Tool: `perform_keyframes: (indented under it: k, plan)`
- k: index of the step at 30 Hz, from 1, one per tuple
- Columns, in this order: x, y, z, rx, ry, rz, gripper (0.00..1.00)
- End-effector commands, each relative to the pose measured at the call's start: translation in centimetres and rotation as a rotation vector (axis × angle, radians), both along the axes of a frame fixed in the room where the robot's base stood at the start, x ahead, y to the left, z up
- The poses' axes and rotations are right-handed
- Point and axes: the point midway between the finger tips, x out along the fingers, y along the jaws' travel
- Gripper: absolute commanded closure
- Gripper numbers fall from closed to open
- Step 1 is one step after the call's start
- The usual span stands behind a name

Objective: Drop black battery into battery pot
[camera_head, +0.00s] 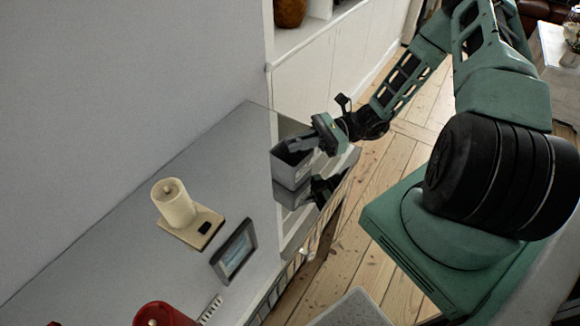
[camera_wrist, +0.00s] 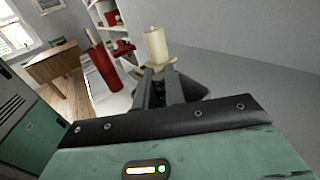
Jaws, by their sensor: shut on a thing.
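The battery pot (camera_head: 291,171) is a light grey, open-topped box with a dark inside, on the glossy grey tabletop near its far right end. My gripper (camera_head: 297,146) reaches in from the right, its fingers over the pot's opening. In the wrist view my gripper (camera_wrist: 160,77) has its two fingers close together, with a dark thing between them that I take to be the black battery; its outline is mostly hidden. I cannot tell how far the fingertips are below the rim. Part of the dark pot (camera_wrist: 195,90) shows behind the fingers in the wrist view.
A cream candle (camera_head: 175,204) stands on a beige holder with a small dark spot, left of the pot. A wall borders the tabletop; floorboards (camera_head: 375,190) lie right.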

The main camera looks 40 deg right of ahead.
Motion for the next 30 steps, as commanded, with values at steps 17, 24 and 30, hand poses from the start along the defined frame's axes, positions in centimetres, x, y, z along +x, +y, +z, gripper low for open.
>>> perform_keyframes:
  k: [17,24,30]
  plan:
    - [-0.2,-1.3,-0.1,-0.001,-0.001,-0.004,0.63]
    - [-1.4,-6.2,-0.3,-0.005,-0.002,-0.004,0.63]
    - [-2.5,-10.8,-0.3,-0.004,-0.002,-0.005,0.63]
